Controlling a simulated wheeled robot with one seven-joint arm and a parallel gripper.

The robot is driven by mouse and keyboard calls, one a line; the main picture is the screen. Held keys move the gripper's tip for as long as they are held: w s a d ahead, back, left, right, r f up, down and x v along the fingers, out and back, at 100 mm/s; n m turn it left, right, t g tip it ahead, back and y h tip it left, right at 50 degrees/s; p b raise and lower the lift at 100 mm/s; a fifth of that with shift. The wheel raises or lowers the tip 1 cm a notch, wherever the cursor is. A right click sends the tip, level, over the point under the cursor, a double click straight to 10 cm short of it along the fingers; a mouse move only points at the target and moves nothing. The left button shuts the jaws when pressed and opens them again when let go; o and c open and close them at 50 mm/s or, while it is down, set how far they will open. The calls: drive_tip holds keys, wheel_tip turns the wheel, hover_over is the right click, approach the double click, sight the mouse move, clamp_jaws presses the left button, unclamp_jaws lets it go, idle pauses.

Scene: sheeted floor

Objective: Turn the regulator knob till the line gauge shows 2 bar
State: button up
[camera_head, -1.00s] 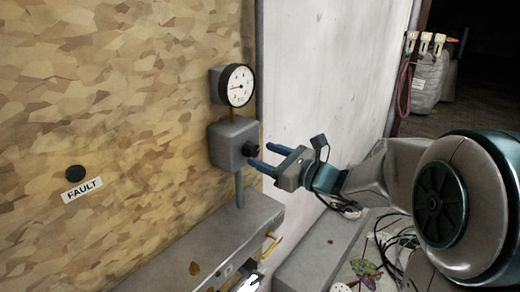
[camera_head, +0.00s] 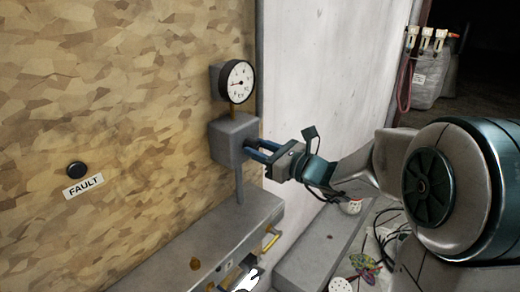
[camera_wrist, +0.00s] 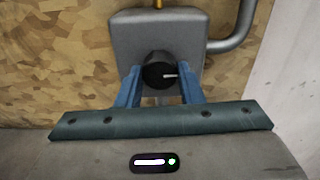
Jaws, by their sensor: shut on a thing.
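The black regulator knob (camera_wrist: 159,71) sits on the front of the grey regulator box (camera_head: 233,140); a white mark on it points right in the wrist view. My gripper (camera_wrist: 161,88) is shut on the knob, with one blue finger on each side. In the head view my gripper (camera_head: 252,148) reaches the box from the right, and its fingers hide most of the knob. The round white line gauge (camera_head: 239,81) stands above the box.
A grey ledge (camera_head: 212,248) runs below the box, with a yellow handle (camera_head: 270,241) at its side. A black button (camera_head: 76,170) and a FAULT label (camera_head: 83,186) are on the wood-chip wall at left. A grey pipe (camera_wrist: 243,25) bends beside the box.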

drive_tip(key=shift+m, duration=0.5)
drive_tip(key=o, duration=1)
drive_tip(key=shift+c, duration=0.2)
drive_tip(key=shift+d, duration=0.1)
drive_tip(key=b+v, duration=0.2)
drive_tip(key=v, duration=1.1)
drive_tip(key=shift+s+d+b, duration=0.25)
drive_tip(key=shift+b, duration=0.05)
